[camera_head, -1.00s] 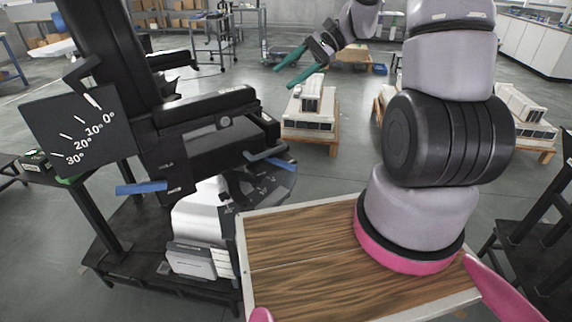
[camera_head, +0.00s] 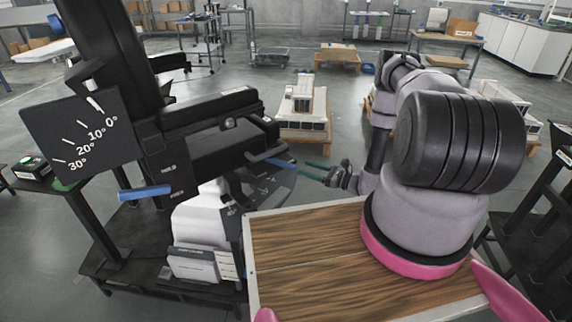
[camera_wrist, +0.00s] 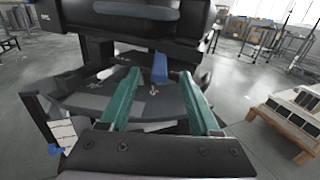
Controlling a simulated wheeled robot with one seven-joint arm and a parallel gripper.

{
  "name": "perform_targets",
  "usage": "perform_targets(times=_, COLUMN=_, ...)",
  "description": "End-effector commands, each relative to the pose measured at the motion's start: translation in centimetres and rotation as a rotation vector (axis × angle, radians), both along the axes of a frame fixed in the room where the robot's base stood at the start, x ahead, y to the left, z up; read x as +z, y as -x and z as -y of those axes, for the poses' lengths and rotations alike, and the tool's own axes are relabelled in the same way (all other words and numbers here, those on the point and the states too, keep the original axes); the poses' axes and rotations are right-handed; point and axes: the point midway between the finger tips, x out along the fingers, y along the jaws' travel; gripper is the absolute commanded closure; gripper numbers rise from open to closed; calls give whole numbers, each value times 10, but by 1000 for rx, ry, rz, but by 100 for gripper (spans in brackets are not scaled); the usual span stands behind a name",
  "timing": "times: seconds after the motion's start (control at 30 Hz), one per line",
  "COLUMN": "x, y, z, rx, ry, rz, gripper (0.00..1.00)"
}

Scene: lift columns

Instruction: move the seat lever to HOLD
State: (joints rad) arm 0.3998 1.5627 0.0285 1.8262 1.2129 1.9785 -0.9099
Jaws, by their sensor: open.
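A dark lift-column seat unit (camera_head: 205,115) stands at left in the head view. One blue lever (camera_head: 145,191) sticks out at its left, beside a panel lettered HOLD and FREE, nearer the lower word FREE. A second blue lever (camera_head: 270,159) sticks out on its right side. My gripper (camera_head: 306,169) is open, its green fingers pointing left toward this right lever, close to its end. In the wrist view, a blue lever (camera_wrist: 160,68) appears between the open fingertips (camera_wrist: 160,76); whether it is inside the jaws or just beyond cannot be told. Nothing is held.
A tilt scale plate (camera_head: 82,135) marked 0° to 30° is at the left. A wood-topped table (camera_head: 300,245) lies in front of me. White models on pallets (camera_head: 303,108) stand behind on open floor. Dark stands flank the scene.

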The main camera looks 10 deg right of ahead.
Motion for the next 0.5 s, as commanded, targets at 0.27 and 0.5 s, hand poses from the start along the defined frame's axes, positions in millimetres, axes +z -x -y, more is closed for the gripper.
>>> perform_targets(times=0.27, x=-12, y=-7, z=-11, rx=-28, ry=-8, rz=-12, gripper=37)
perform_targets(times=0.5, x=-12, y=-37, z=-46, rx=-25, ry=-6, rz=-10, gripper=37)
